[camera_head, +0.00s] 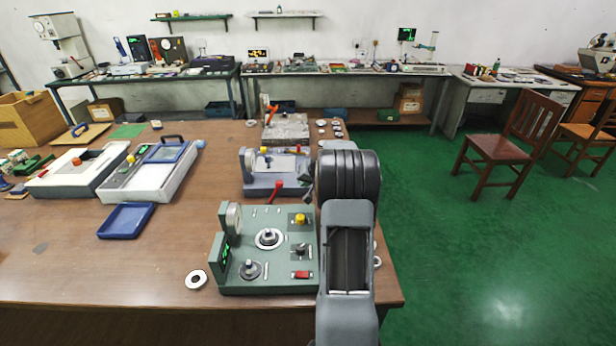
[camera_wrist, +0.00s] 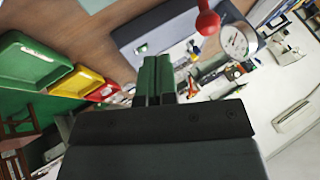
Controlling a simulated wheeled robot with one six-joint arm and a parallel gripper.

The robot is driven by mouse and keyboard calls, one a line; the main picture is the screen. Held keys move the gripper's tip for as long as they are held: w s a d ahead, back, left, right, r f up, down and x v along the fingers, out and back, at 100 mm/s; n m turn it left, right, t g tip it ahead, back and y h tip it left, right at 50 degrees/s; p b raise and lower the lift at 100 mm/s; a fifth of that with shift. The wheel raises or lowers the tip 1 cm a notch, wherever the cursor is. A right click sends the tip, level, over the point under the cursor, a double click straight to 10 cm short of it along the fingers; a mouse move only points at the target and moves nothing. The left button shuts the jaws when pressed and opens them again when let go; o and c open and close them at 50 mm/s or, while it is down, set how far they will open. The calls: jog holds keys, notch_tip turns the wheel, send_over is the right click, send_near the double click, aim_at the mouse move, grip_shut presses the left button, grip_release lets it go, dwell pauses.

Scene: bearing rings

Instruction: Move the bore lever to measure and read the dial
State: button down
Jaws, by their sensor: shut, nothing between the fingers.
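A grey-green gauge station (camera_head: 285,215) stands at the table's front right with a round dial (camera_head: 233,217), whose reading is too small to tell, and a green-lit display (camera_head: 226,250). A ring (camera_head: 268,238) sits around its middle post. A red-handled lever (camera_head: 275,190) rises at its back edge; I cannot tell whether it is the bore lever. My gripper (camera_head: 307,186) is beside and right of this lever, partly hidden by my arm. In the wrist view my gripper (camera_wrist: 157,72) is shut and empty. A red knob (camera_wrist: 207,22) and a dial (camera_wrist: 236,41) show beyond it, apart from the fingers.
A blue-grey station (camera_head: 262,183) and a grey block with an orange lever (camera_head: 272,112) stand behind. A loose ring (camera_head: 196,280) lies front left of the green station. A blue tray (camera_head: 126,220) and white cases (camera_head: 150,180) are at left. Bare table lies between.

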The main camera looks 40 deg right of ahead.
jog(key=p+x, duration=0.1)
jog(key=x, duration=0.4)
jog(key=shift+w+a+r+p, duration=0.2)
jog(key=shift+w+a+p, duration=0.25)
jog(key=shift+w+a, duration=0.25)
jog(key=shift+w+a+r+p, duration=0.15)
jog(key=shift+w+a+p, duration=0.3)
jog(key=shift+w+a, duration=0.2)
jog(key=shift+a, duration=0.1)
